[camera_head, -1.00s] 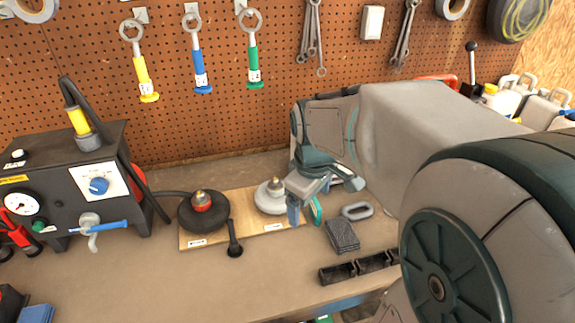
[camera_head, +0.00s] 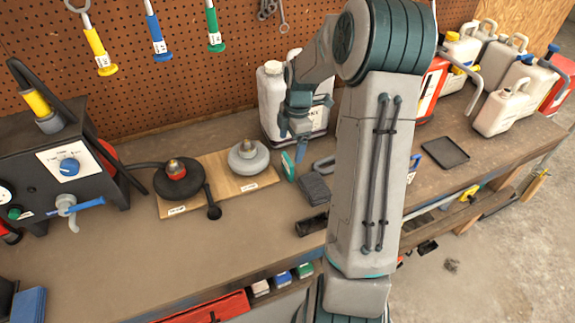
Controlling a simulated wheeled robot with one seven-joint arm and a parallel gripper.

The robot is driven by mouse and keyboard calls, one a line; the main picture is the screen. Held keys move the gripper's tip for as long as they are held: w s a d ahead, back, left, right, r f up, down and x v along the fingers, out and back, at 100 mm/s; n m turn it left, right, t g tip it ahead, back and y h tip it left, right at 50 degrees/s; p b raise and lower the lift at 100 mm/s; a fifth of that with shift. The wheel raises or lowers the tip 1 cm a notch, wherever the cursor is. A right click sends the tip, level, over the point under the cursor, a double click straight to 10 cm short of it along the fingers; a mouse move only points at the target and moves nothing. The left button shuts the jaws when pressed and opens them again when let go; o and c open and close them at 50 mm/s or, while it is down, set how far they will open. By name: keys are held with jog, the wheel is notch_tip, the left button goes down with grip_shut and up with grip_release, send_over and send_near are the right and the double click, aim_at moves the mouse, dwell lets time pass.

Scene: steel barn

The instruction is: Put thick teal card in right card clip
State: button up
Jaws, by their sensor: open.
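A small teal piece (camera_head: 287,165), which looks like the teal card, stands on the bench just right of the wooden board. Its thickness is hard to judge at this size. My gripper (camera_head: 292,134) points down above and slightly behind it, open and apparently empty, in front of a white canister. A black slotted holder (camera_head: 311,224) lies near the bench's front edge. It may be the card clips, but my arm hides its right part, so I cannot make out a right clip.
A wooden board (camera_head: 222,184) bears a black disc (camera_head: 180,186) and a grey disc (camera_head: 248,158). A dark grey block (camera_head: 315,188) lies near the teal piece. White canisters (camera_head: 270,98) stand behind. A black tray (camera_head: 445,152) lies right of my arm.

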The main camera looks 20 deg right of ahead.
aim_at(288, 159)
jog(key=f, duration=0.3)
jog(key=shift+a, duration=0.25)
jog(key=shift+w+a+f+p, duration=0.15)
jog(key=shift+f+p, duration=0.4)
jog(key=shift+f, duration=0.8)
jog(key=shift+w+f+p, duration=0.25)
jog(key=shift+f+p, duration=0.3)
jog(key=shift+f, duration=0.75)
jog(key=c, duration=1.1)
jog(key=shift+c, duration=0.2)
notch_tip(288, 159, up, 10)
jog(key=shift+r+b, duration=0.1)
jog(key=shift+b, duration=1)
